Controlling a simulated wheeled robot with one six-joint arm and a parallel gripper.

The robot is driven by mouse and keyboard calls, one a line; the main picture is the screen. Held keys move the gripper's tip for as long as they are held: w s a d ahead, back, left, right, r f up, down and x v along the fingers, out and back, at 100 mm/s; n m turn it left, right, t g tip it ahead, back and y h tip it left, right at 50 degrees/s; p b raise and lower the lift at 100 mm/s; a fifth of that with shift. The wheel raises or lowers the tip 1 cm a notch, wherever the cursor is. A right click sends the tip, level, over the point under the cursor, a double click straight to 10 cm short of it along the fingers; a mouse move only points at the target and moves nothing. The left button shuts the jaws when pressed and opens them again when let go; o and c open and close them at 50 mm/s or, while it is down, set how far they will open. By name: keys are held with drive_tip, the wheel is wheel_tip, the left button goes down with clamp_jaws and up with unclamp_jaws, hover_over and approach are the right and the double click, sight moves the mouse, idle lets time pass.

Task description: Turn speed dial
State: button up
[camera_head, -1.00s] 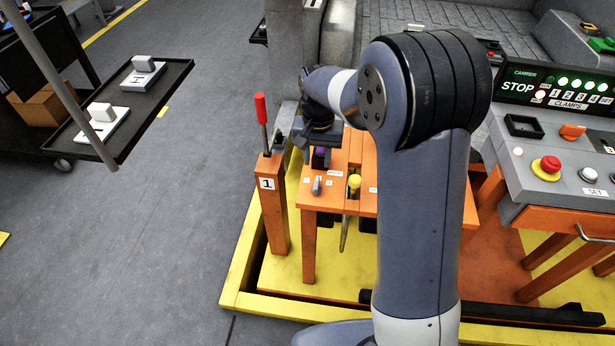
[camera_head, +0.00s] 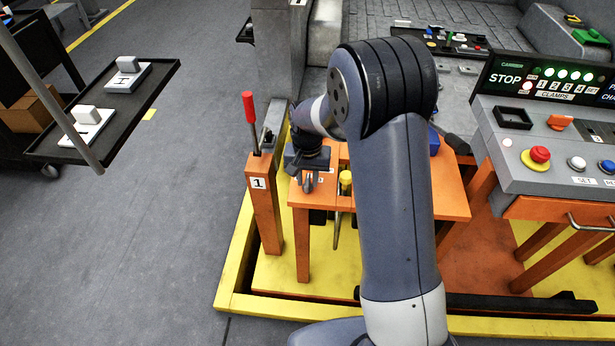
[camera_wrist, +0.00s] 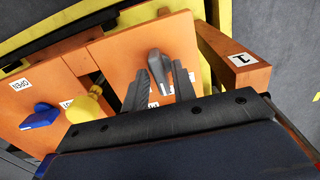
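A grey knob (camera_wrist: 158,68) sits on the orange table (camera_head: 443,198) near a small white label; in the head view my gripper covers most of it. No readable label names a speed dial, so I cannot tell whether this knob is it. My gripper (camera_head: 307,184) is over the table's left end, pointing down. In the wrist view its two dark fingers (camera_wrist: 160,90) are apart, one on each side of the grey knob. I cannot tell whether they touch it.
A yellow knob (camera_head: 345,178) and a blue knob (camera_wrist: 40,117) are on the same table. A post marked 1 with a red-handled lever (camera_head: 249,108) stands close left. The console (camera_head: 540,185) with an orange knob (camera_head: 559,122) and red button (camera_head: 540,154) is right.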

clamp_jaws()
drive_tip(key=shift+n, duration=0.3)
drive_tip(key=n, duration=0.4)
drive_tip(key=shift+n, duration=2.2)
drive_tip(key=shift+o, duration=1.1)
unclamp_jaws()
